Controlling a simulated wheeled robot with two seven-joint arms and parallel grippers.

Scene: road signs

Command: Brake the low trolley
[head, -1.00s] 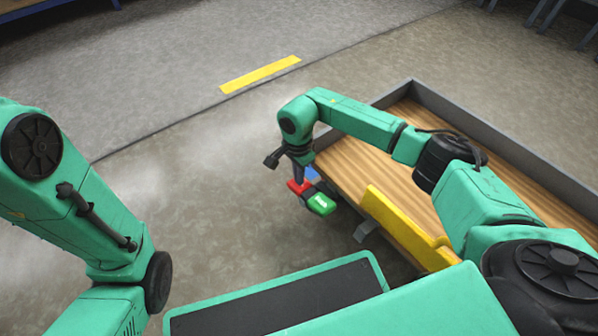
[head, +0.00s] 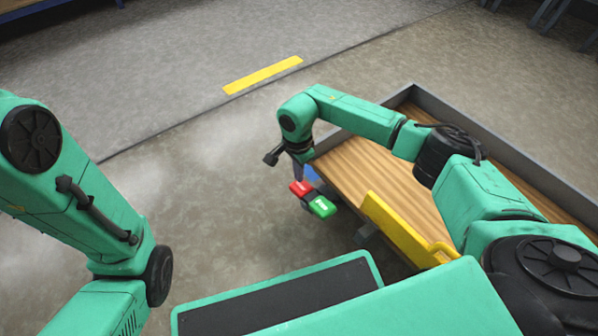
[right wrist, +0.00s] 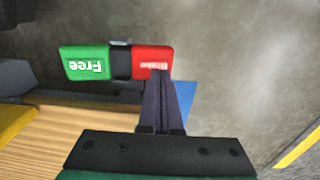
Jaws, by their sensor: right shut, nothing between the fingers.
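The low trolley (head: 372,172) has a wooden deck with a grey rim and stands on the floor at the right of the head view. At its near left corner is a two-ended pedal. Its red pad (head: 301,188) is marked "Brake" in the right wrist view (right wrist: 153,59). Its green pad (head: 322,207) is marked "Free" there (right wrist: 86,63). My right gripper (head: 298,178) is shut and empty, pointing down at the red pad. In the right wrist view its fingertips (right wrist: 160,73) overlap the red pad's edge; contact is not certain. My left gripper is out of view.
A yellow bar (head: 395,228) stands along the trolley's near edge. A blue patch (head: 312,173) shows by the trolley's corner. A yellow floor strip (head: 263,75) lies beyond. The floor left of the trolley is clear.

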